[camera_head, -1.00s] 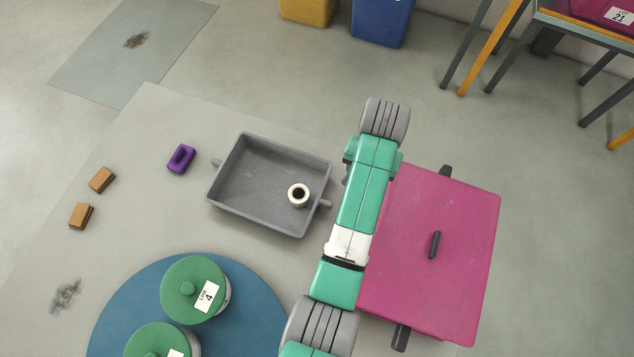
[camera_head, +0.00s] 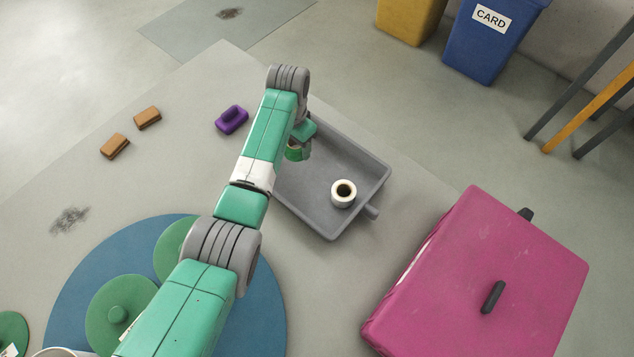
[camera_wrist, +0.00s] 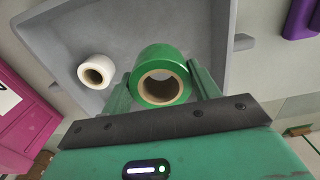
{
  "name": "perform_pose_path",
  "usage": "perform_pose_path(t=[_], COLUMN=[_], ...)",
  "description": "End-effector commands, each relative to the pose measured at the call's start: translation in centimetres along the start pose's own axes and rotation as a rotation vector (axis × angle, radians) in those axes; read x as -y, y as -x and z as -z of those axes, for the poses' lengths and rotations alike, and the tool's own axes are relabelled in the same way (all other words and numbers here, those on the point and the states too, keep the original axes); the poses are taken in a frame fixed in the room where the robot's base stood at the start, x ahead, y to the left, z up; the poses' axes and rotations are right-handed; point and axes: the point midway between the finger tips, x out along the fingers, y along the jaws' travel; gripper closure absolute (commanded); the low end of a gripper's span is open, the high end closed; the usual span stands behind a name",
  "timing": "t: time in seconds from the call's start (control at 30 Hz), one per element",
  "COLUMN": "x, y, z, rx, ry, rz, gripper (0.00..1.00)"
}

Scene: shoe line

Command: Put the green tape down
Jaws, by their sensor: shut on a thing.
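The green tape (camera_wrist: 160,75) is a roll with a brown cardboard core, held between the two fingers of my gripper (camera_wrist: 161,88) in the wrist view. In the head view the green tape (camera_head: 297,152) shows partly under my arm, over the left part of the grey tray (camera_head: 375,183). My gripper is shut on the tape. The tray's floor (camera_wrist: 205,30) lies behind the tape in the wrist view. I cannot tell exactly how high the tape is above it.
A white tape roll (camera_head: 343,193) stands in the right part of the tray. A purple object (camera_head: 232,120) and two brown blocks (camera_head: 147,118) lie to the left. A magenta box (camera_head: 480,275) stands at the right.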

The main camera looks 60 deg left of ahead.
Motion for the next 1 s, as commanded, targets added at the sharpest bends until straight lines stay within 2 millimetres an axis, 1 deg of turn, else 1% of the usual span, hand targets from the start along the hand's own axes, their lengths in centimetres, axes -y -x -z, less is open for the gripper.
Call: perform_pose_path(t=[0.03,0.1,0.27,0.33,0.37,0.47,0.5,0.6,0.77,0.87,0.93,1.0], x=[1.0,1.8,2.1,2.1,2.1,2.0,2.0,2.1,2.1,2.0,2.0,2.1], y=[-0.6,-0.8,-0.8,-1.4,-1.9,-4.0,-5.1,-7.1,-7.3,-8.9,-10.3,-11.1], z=[-0.5,-0.9,-1.1,-1.1,-1.1,-1.1,-1.2,-1.1,-1.1,-1.1,-1.1,-1.1], rx=[0.001,0.002,0.002,0.002,0.003,0.004,0.004,0.004,0.001,0.003,0.003,0.002], ry=[0.008,0.014,0.016,0.016,0.016,0.017,0.017,0.016,0.016,0.017,0.017,0.017], rz=[0.001,0.001,0.001,0.001,0.001,0.000,0.000,0.001,0.002,0.001,0.000,0.001], gripper=[0.63,0.63,0.63,0.63,0.63,0.63,0.63,0.63,0.63,0.63,0.63,0.63])
